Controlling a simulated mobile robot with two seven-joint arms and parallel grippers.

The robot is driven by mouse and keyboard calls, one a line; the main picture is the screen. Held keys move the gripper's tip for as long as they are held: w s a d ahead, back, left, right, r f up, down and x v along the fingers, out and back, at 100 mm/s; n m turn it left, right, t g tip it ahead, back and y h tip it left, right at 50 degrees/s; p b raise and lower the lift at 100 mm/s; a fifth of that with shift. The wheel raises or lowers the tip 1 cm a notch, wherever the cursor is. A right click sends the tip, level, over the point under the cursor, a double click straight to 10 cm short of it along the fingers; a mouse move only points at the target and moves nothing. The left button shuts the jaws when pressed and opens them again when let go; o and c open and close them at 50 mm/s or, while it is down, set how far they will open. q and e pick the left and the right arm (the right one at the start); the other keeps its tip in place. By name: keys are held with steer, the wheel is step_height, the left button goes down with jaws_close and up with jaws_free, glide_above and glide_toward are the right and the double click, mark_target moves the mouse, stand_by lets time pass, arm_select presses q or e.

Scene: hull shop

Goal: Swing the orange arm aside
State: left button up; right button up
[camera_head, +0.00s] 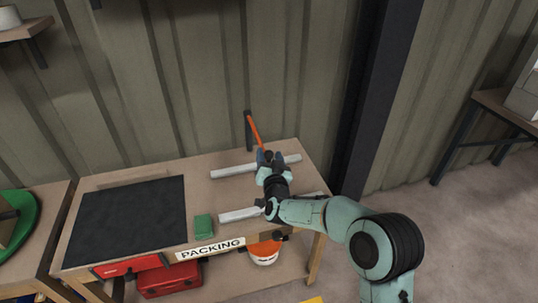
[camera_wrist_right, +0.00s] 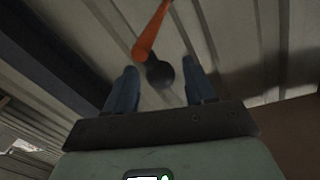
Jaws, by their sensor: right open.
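The orange arm (camera_head: 254,131) is a thin bar that runs from a dark upright post (camera_head: 248,130) at the back of the bench toward my right gripper. It also shows in the right wrist view (camera_wrist_right: 150,34), ending in a dark round knob (camera_wrist_right: 160,74). My right gripper (camera_head: 268,158) is at the bar's near end. In the right wrist view its two blue fingers (camera_wrist_right: 155,88) are apart, with the knob between or just beyond them. I cannot tell whether a finger touches it. My left gripper is not in view.
The packing bench (camera_head: 205,172) carries two pale rails (camera_head: 228,172), a black mat (camera_head: 128,222) and a green block (camera_head: 203,226). A corrugated wall stands behind. A dark column (camera_head: 372,100) rises right of the bench. Red boxes (camera_head: 168,279) and an orange-white object (camera_head: 264,254) are below.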

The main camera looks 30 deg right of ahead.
steer(key=shift+w+d, duration=0.2)
steer(key=shift+w, duration=0.35)
jaws_close()
